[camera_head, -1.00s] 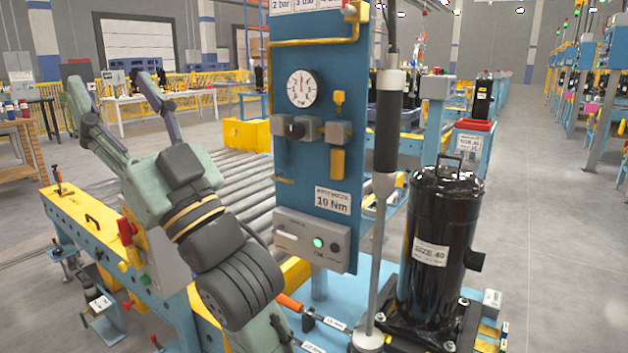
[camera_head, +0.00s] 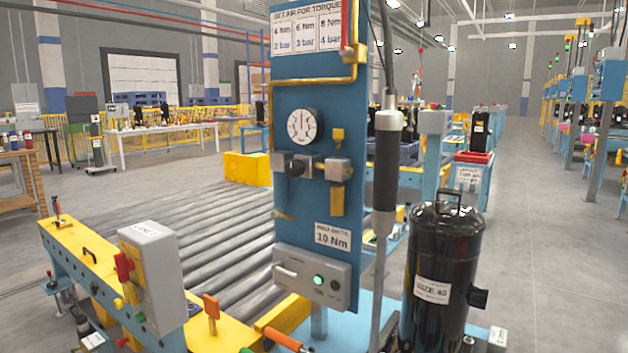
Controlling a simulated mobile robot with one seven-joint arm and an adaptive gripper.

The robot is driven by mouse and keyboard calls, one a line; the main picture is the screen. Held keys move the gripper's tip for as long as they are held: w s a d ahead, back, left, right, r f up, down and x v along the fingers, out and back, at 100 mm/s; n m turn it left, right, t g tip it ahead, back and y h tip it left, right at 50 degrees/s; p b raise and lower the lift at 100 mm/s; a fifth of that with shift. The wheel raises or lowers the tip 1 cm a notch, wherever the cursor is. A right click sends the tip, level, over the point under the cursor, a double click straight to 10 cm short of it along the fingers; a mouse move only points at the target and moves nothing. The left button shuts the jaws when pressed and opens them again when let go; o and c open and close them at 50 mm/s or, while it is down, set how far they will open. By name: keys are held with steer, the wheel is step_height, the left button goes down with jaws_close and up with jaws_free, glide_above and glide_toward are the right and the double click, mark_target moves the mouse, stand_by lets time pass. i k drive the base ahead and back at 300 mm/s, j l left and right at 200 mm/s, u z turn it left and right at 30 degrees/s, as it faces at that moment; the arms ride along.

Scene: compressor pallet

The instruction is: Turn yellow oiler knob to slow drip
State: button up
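The blue air panel (camera_head: 290,220) stands upright in the middle of the camera_head view. A small yellow knob (camera_head: 338,135) sits at the top of the oiler on the panel's right side. Below it are a grey block (camera_head: 338,170) and a yellowish bowl (camera_head: 337,200). The knob's exact setting is too small to read. To the left are a black regulator knob (camera_head: 296,166) and, above it, a round white gauge (camera_head: 305,126). My gripper and arm are not in view.
A hanging dark tool (camera_head: 387,165) with a cable is close to the panel's right edge. A black compressor (camera_head: 440,270) stands at lower right. A grey control box (camera_head: 152,275) stands at lower left. The roller conveyor (camera_head: 190,235) runs behind the panel.

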mark_target(338, 135)
steer(key=i+l+z, duration=0.15)
steer(key=i+z, duration=0.2)
steer(key=z, duration=0.15)
steer(key=i+z, duration=0.35)
steer(key=z, duration=0.15)
